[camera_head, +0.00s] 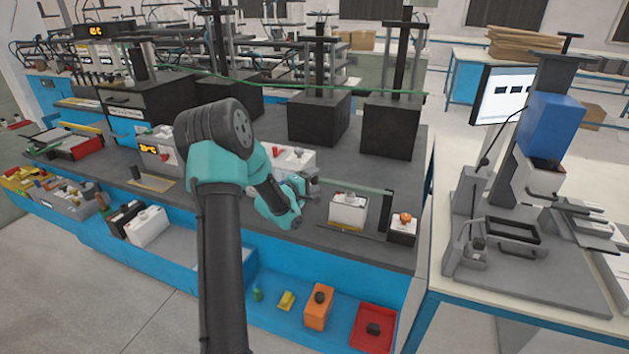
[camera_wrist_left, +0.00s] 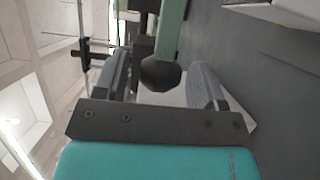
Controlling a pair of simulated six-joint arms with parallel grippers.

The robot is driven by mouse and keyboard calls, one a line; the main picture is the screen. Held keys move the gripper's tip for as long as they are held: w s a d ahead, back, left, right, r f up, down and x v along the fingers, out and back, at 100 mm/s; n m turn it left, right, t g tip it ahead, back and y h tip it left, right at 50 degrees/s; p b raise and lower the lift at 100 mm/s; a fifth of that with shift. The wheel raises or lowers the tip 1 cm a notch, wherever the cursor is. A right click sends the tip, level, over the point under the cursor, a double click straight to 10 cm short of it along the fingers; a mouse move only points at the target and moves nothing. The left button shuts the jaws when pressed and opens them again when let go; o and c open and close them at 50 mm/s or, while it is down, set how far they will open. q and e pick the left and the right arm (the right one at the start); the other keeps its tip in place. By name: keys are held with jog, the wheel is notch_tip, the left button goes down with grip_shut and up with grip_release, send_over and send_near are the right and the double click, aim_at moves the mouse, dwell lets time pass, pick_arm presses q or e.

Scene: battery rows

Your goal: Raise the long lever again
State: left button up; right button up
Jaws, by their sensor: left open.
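The long lever appears as a thin green bar (camera_head: 352,188) running nearly level from a black post (camera_head: 387,214) toward my left gripper. In the left wrist view, the green bar (camera_wrist_left: 168,30) ends in a round black knob (camera_wrist_left: 161,73). My left gripper (camera_head: 313,187) is at the bar's left end. In the left wrist view, the open left gripper (camera_wrist_left: 160,76) has one finger on each side of the knob, with visible gaps. A white battery (camera_head: 347,209) stands below the bar. My right gripper is not in view.
A small battery with an orange cap (camera_head: 403,226) stands right of the post. Black press blocks (camera_head: 391,127) stand behind. The blue lower shelf holds an orange battery (camera_head: 318,306) and a red tray (camera_head: 388,318). Another press (camera_head: 535,180) stands on the right table.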

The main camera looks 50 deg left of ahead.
pick_arm(q)
jog(key=shift+w, duration=0.45)
grip_shut()
dwell(0.4)
